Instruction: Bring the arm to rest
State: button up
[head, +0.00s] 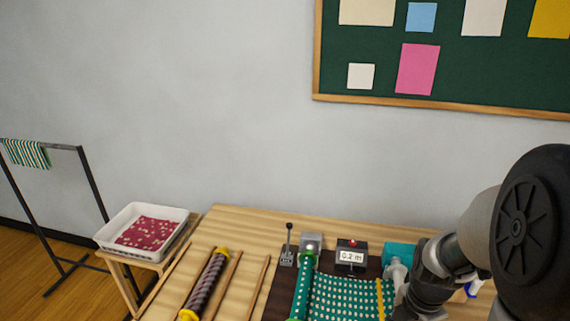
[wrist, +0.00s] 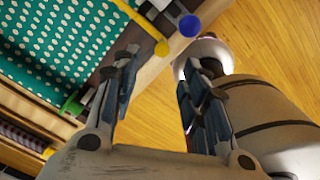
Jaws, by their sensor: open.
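My gripper (wrist: 157,68) shows in the wrist view with its two dark fingers spread apart and nothing between them. Beyond the gap are a strip of table edge and the wooden floor. In the head view my arm fills the right side, bent over the right end of the table, and I cannot make out the fingers there. A green cloth with pale dots (head: 345,298) lies beside the arm; it also shows at the upper left of the wrist view (wrist: 62,42), apart from the fingers.
The wooden table (head: 245,220) carries a dark roller with yellow ends (head: 205,284), a lever (head: 288,246) and a small display box (head: 351,255). A white tray with red cloth (head: 143,228) stands left, near a drying rack (head: 72,148). A pinboard (head: 340,98) hangs behind.

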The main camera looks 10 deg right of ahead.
jog(key=s+a+r+m+t, duration=0.2)
jog(key=s+a+r+m, duration=0.3)
jog(key=a+r+m, duration=0.3)
jog(key=s+a+r+m+t, duration=0.2)
jog(key=s+a+r+m, duration=0.3)
jog(key=m, duration=0.7)
notch_tip(320, 180, up, 5)
jog(key=a, duration=0.2)
jog(key=shift+a+f, duration=0.2)
jog(key=shift+a, duration=0.15)
